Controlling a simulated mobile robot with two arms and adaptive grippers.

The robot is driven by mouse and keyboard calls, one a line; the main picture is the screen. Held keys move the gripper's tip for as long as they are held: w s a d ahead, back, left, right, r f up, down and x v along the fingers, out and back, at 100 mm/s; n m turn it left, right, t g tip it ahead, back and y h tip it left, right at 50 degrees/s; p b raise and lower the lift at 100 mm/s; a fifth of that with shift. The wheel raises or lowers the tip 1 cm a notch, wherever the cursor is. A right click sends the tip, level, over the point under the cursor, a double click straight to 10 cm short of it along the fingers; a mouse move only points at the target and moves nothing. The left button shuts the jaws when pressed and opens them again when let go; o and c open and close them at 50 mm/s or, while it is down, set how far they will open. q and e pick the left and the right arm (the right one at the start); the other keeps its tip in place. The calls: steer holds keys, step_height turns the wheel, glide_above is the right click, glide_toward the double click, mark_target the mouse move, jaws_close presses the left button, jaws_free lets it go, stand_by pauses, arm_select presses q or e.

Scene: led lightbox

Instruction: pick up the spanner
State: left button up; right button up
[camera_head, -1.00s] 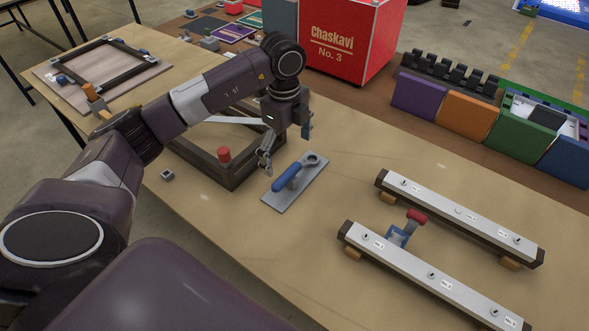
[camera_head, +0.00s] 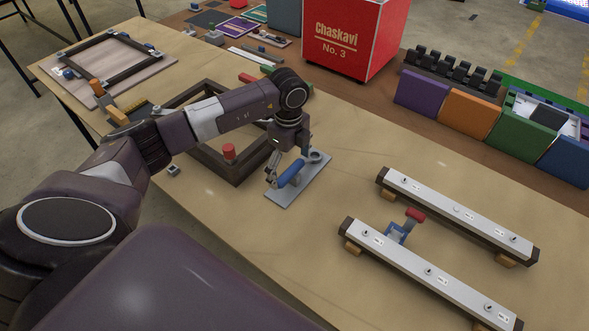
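I cannot make out a spanner for certain in the head view. A flat grey plate tool (camera_head: 287,199) with a blue handle (camera_head: 291,173) lies on the tan table, right of the dark wooden frame. My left gripper (camera_head: 287,168) points down over this tool, its fingers spread near the blue handle. I cannot tell whether they touch it. My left arm hides part of the wooden frame. My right gripper is not in view.
The dark wooden frame (camera_head: 233,172) has a red knob (camera_head: 229,151). Two grey-topped rails (camera_head: 430,274) (camera_head: 457,214) lie at the right, with a red-and-blue clamp (camera_head: 404,226) between them. A red box (camera_head: 343,62) and coloured bins (camera_head: 468,113) stand behind.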

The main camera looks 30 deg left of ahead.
arm_select(q)
steer(key=c, duration=1.6)
steer(key=shift+r, duration=0.1)
steer(key=shift+c, duration=0.2)
step_height(320, 180, up, 20)
steer(key=b, duration=0.2)
step_height(320, 180, up, 4)
steer(key=p, duration=0.3)
steer(key=shift+p, duration=0.3)
